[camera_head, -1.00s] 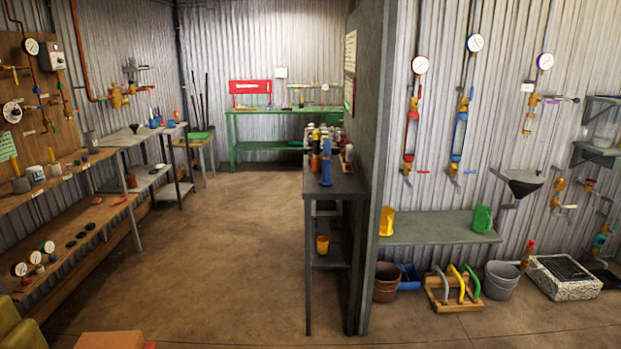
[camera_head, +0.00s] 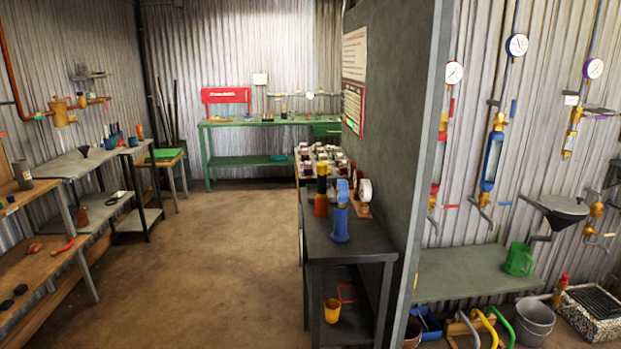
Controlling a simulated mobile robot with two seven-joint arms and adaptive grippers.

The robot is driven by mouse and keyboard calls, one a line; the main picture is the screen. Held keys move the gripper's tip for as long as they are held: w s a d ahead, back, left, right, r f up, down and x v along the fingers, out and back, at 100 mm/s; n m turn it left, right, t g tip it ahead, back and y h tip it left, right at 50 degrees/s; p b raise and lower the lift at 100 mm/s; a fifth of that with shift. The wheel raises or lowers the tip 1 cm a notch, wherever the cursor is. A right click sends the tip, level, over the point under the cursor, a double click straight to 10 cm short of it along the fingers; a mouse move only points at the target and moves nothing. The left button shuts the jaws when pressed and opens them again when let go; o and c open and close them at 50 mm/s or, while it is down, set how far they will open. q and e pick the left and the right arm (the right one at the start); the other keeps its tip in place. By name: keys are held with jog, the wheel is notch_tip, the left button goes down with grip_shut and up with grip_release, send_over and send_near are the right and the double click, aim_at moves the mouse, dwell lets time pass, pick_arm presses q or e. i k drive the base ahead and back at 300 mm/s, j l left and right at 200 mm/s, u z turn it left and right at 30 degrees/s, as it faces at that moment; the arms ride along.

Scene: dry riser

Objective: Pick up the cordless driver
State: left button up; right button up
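I cannot make out the cordless driver for certain. A blue upright tool-like object (camera_head: 341,220) stands on the dark table (camera_head: 365,247) by the grey partition, and an orange one with a dark top (camera_head: 321,195) stands just behind it. Either shape is too small to name surely. Small items lie on the green workbench (camera_head: 222,124) at the back wall, also too small to tell apart. Neither of my grippers shows in the view.
The grey partition (camera_head: 405,130) rises along the dark table's right side. An orange cup (camera_head: 332,311) sits on its lower shelf. Wooden and grey shelving (camera_head: 75,165) lines the left wall. The brown floor (camera_head: 210,260) between is clear up to the green workbench.

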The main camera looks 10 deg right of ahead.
aim_at(321, 169)
jog(key=i+j, duration=0.1)
jog(key=i, duration=0.75)
jog(key=i+j, duration=0.1)
jog(key=i, duration=0.7)
